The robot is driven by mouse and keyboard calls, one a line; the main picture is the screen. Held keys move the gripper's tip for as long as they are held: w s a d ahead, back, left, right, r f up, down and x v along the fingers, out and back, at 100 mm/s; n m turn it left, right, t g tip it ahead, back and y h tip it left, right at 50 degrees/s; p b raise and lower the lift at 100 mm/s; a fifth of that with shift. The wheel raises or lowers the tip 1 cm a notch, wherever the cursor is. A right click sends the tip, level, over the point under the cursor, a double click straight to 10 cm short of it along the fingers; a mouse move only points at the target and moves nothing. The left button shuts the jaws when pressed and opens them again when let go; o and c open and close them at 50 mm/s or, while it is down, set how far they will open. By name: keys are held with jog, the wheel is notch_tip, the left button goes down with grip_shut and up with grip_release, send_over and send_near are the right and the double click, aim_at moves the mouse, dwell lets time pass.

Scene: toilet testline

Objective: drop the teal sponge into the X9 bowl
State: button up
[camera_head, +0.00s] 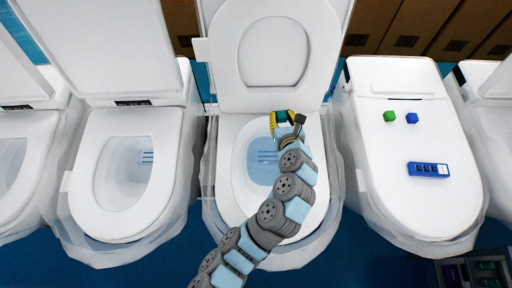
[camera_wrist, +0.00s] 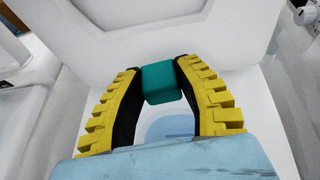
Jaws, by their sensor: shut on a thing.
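My gripper (camera_head: 283,123) is shut on the teal sponge (camera_wrist: 160,84), which sits between the two yellow-backed fingertips. In the head view the sponge (camera_head: 279,116) shows as a small teal block. In the wrist view the bowl's water (camera_wrist: 170,128) shows between the fingers, below the sponge. No X9 label is readable.
A toilet (camera_head: 85,190) with an open bowl stands to the left, and another at the far left edge.

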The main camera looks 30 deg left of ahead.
jog(key=shift+s+a+f, duration=0.15)
jog(key=shift+s+a, duration=0.25)
jog(key=shift+a, duration=0.05)
notch_tip(320, 180, down, 6)
jog(key=b, duration=0.6)
jog(key=o, duration=0.8)
jog(key=shift+d, duration=0.1)
jog(key=shift+v, duration=3.7)
